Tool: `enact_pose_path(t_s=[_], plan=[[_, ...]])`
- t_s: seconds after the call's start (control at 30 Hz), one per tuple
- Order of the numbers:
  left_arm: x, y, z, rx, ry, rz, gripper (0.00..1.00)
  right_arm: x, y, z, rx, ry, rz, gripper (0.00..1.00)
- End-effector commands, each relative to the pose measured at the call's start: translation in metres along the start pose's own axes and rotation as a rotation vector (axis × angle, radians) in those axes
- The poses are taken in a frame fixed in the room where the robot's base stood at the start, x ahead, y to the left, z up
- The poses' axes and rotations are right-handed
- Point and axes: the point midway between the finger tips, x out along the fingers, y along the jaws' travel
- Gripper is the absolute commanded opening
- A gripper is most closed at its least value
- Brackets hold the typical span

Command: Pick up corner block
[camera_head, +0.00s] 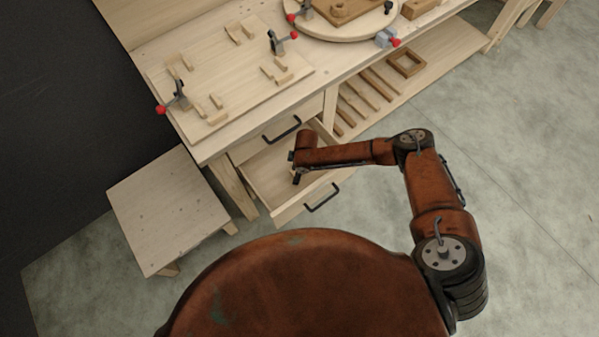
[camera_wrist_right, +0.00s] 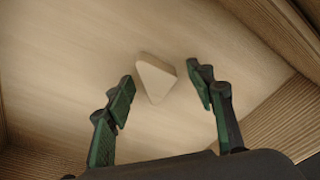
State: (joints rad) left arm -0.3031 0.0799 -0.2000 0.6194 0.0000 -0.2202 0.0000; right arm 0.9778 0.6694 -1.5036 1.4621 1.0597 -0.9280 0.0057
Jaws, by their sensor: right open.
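The corner block (camera_wrist_right: 156,78) is a small pale wooden triangle lying on the floor of an open drawer (camera_head: 255,178). In the right wrist view it sits between and beyond the two open fingers of my right gripper (camera_wrist_right: 163,95), with bare drawer floor around it. The fingers do not appear to touch it. In the head view my right gripper (camera_head: 297,172) is over the drawer, pointing down. The block cannot be made out in the head view. My left gripper is not in view.
Drawer walls (camera_wrist_right: 285,112) stand close around the gripper. Above the drawer is a workbench with a jig board (camera_head: 215,75) and red-tipped clamps (camera_head: 178,95). A low wooden stool (camera_head: 170,208) stands at left. A lower shelf holds wooden slats (camera_head: 362,92) and a square frame (camera_head: 406,62).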

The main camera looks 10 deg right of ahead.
Motion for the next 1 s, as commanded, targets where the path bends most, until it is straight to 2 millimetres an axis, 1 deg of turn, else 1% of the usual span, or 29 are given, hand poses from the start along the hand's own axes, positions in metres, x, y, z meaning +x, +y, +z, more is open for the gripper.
enact_pose_path(t_s=[0.2,0.73,1.0], plan=[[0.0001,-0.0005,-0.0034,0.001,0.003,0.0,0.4,0.0002,0.0012,-0.0008,0.0,0.0,0.002,0.5],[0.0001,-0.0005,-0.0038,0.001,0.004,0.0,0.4,0.0004,0.0008,-0.001,-0.001,0.0,0.001,0.14],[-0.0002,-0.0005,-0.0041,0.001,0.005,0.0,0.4,-0.0006,0.0008,-0.0011,-0.001,0.0,0.001,0.12]])
